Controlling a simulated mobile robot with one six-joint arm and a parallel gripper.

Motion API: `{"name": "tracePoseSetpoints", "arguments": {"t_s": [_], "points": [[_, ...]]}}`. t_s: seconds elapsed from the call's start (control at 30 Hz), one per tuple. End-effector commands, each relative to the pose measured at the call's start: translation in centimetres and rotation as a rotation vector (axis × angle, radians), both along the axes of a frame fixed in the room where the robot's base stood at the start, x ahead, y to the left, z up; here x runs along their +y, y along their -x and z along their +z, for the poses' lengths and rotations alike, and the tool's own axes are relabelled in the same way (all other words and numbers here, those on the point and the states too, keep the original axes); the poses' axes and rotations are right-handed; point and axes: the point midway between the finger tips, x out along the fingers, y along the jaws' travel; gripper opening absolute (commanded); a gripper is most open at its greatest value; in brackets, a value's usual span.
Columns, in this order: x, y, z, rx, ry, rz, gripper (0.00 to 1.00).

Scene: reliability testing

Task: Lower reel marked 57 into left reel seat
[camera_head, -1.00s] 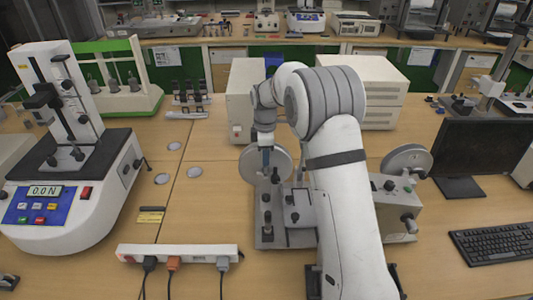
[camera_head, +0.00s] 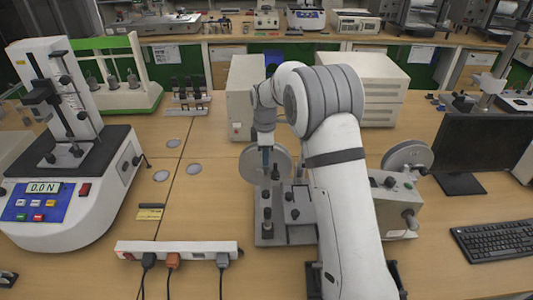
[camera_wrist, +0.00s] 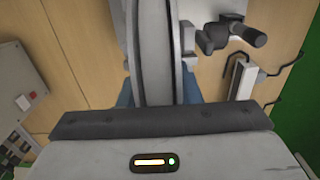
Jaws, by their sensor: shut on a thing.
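A grey disc-shaped reel (camera_head: 264,179) stands upright at the left end of a grey bench machine (camera_head: 299,232). My gripper (camera_head: 266,157) comes down from above with blue fingers shut on this reel. In the wrist view the reel (camera_wrist: 160,42) is seen edge-on, running between the blue fingers (camera_wrist: 158,94). The marking 57 cannot be read. The left reel seat cannot be made out clearly, and I cannot tell whether the reel touches it. A second grey reel (camera_head: 407,156) stands at the machine's right end.
My arm hides the machine's middle. A control box (camera_head: 397,205) with a crank is at right. White cabinets (camera_head: 384,108) stand behind. A power strip (camera_head: 178,248) lies in front, a force tester (camera_head: 62,190) stands left, a monitor (camera_head: 483,150) right. The table left of the reel is mostly clear.

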Motion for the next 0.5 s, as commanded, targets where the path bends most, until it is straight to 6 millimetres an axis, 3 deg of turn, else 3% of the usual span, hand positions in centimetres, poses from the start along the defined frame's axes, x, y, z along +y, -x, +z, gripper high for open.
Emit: {"name": "tracePoseSetpoints", "arguments": {"t_s": [0.13, 0.17, 0.5], "points": [[0.01, -0.03, 0.09, -0.001, 0.000, 0.000, 0.00], [0.01, -0.03, 0.10, -0.001, 0.000, 0.000, 0.32], [0.00, -0.01, 0.04, 0.000, 0.000, 0.000, 0.56]]}}
